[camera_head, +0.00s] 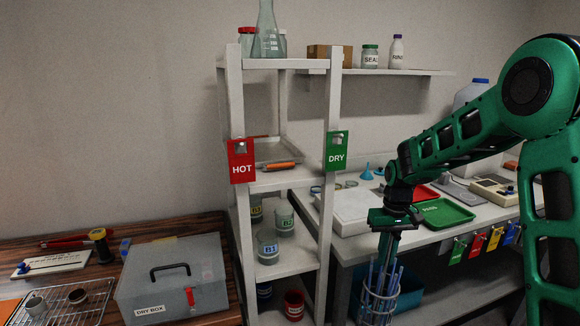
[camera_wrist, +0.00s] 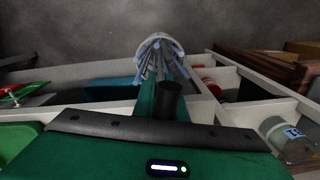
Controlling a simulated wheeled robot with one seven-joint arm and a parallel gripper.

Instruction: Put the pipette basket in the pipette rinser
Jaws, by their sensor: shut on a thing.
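The pipette basket (camera_head: 378,304), a pale wire holder with several blue pipettes standing in it, hangs below my gripper (camera_head: 387,238) in front of the white bench. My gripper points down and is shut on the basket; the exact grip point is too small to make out. In the wrist view the basket (camera_wrist: 160,44) shows beyond the green gripper body, its pipettes fanned towards the camera. I cannot pick out the pipette rinser for certain in either view.
A white shelf rack (camera_head: 240,200) with HOT (camera_head: 241,168) and DRY (camera_head: 337,158) tags stands left of the basket. A teal bin (camera_head: 409,288) sits under the bench behind it. The bench top holds a green tray (camera_head: 443,214). A grey dry box (camera_head: 172,280) stands far left.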

